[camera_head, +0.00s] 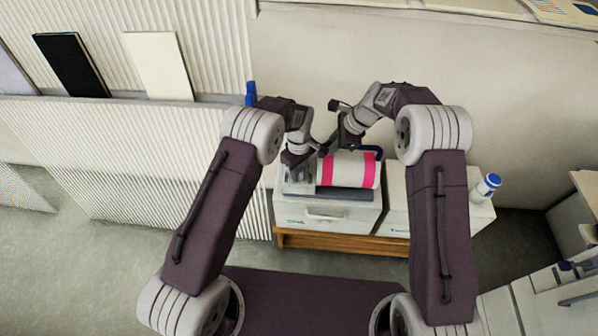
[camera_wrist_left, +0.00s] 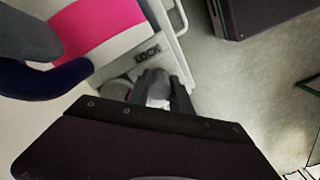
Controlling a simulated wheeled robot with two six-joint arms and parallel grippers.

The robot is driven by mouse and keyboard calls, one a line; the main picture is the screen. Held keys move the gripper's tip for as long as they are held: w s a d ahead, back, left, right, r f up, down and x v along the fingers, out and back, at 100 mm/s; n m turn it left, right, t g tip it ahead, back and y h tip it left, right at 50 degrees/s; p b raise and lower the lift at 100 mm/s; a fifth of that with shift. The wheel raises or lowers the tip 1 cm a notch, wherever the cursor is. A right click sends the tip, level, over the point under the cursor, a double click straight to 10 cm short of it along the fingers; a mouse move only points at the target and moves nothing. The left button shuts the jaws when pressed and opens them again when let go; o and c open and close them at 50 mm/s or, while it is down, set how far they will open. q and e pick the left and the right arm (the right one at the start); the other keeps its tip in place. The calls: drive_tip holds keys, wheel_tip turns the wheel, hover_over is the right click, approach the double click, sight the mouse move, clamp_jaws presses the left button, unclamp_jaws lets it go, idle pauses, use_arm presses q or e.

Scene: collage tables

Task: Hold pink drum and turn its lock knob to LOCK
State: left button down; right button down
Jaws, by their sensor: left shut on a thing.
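The pink drum (camera_head: 338,170), white with pink bands, lies on its side in a pale machine on a cabinet. It also shows in the left wrist view (camera_wrist_left: 98,27). My left gripper (camera_head: 314,154) is at the drum's left end. In the left wrist view its fingers (camera_wrist_left: 160,88) are shut on a pale part, apparently the lock knob, mostly hidden between them. The printed word LOCK (camera_wrist_left: 147,52) is just beyond the fingers.
A white box with a handle (camera_head: 326,215) fronts the machine, on a wooden stand (camera_head: 338,243). A blue-capped bottle (camera_head: 486,187) stands at the right. A ribbed panel (camera_head: 130,150) is at the left and a pale wall behind. The floor at the left is clear.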

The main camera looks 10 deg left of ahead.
use_arm(q)
drive_tip(key=m, duration=0.4)
drive_tip(key=shift+w+r+m, duration=0.1)
drive_tip(key=shift+w+m, duration=0.05)
drive_tip(key=shift+m, duration=0.15)
use_arm(e)
drive_tip(key=shift+s, duration=0.1)
use_arm(q)
drive_tip(key=m, duration=0.3)
drive_tip(key=shift+d+m, duration=0.1)
drive_tip(key=shift+m, duration=0.3)
drive_tip(key=m, duration=0.4)
use_arm(e)
drive_tip(key=shift+a, duration=0.1)
use_arm(q)
drive_tip(key=shift+d+m, duration=0.2)
drive_tip(key=shift+m, duration=1.2)
use_arm(e)
drive_tip(key=shift+s+a, duration=0.1)
use_arm(q)
drive_tip(key=c, duration=1.2)
unclamp_jaws()
use_arm(e)
drive_tip(key=shift+f, duration=0.1)
use_arm(q)
drive_tip(key=shift+o, duration=0.2)
drive_tip(key=shift+a, duration=0.15)
